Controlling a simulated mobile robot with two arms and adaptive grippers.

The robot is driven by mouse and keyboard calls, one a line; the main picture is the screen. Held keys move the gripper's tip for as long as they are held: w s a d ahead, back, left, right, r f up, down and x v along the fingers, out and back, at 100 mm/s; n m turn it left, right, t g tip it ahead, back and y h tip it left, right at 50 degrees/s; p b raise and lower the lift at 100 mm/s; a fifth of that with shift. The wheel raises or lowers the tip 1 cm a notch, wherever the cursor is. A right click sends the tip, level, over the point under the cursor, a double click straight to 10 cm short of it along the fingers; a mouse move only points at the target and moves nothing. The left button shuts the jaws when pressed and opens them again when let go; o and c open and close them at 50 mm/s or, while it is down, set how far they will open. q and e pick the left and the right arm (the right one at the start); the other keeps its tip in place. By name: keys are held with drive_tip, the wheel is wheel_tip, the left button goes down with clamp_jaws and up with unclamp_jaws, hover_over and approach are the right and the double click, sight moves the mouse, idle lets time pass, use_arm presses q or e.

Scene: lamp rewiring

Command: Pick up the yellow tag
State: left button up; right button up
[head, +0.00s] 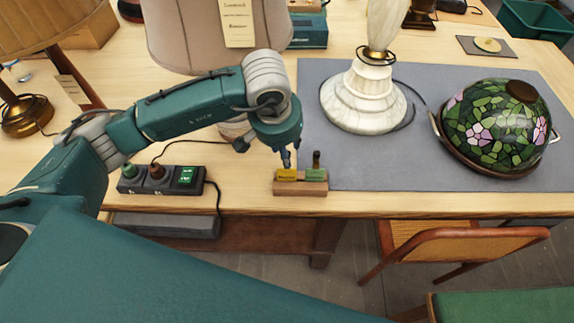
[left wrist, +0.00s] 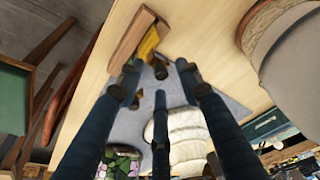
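The yellow tag (head: 287,175) stands in a small wooden block (head: 300,190) near the table's front edge, left of a green tag (head: 315,175). My left gripper (head: 286,158) points down just above the yellow tag. In the left wrist view the yellow tag (left wrist: 149,43) and the wooden block (left wrist: 129,39) lie just beyond the fingertips. The left gripper's fingers (left wrist: 159,69) are spread and hold nothing that I can see. Whether a finger touches the tag I cannot tell. My right gripper is not in view.
A grey mat (head: 432,170) to the right bears a pale lamp base (head: 362,100) and a stained-glass shade (head: 495,128). A beige lampshade (head: 185,40) is behind my arm. A chair (head: 465,245) stands in front.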

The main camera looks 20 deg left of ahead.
use_arm(q)
drive_tip(key=shift+x, duration=0.8)
clamp_jaws()
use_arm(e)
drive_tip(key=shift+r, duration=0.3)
